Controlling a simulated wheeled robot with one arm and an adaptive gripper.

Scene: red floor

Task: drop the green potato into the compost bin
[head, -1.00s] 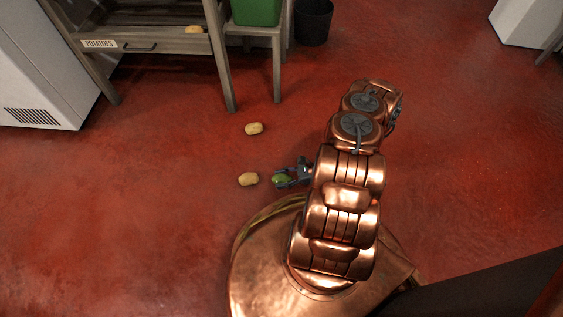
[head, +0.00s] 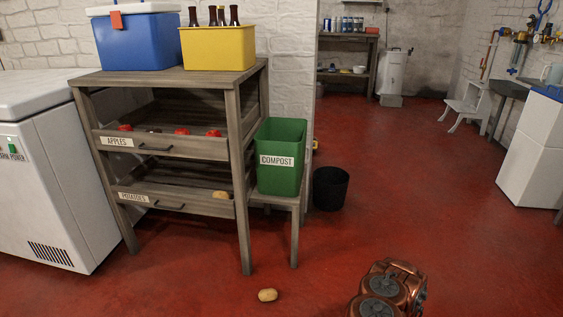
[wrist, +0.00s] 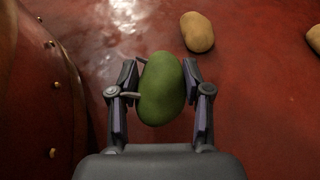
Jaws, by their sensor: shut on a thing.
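The green potato (wrist: 161,90) is between the fingers of my gripper (wrist: 160,92) in the wrist view, and the gripper is shut on it. The red floor shows behind it. My gripper and the green potato are out of the head view; only an upper part of my arm shows at its bottom right. The green compost bin (head: 282,157), labelled COMPOST, stands upright on a low wooden stand (head: 294,225) to the right of the wooden rack. Its top is open.
Tan potatoes lie on the floor, one (head: 267,295) in front of the rack (head: 241,180). A black bucket (head: 330,188) stands on the floor right of the compost bin. A white freezer (head: 60,180) is at left. The floor before the stand is mostly clear.

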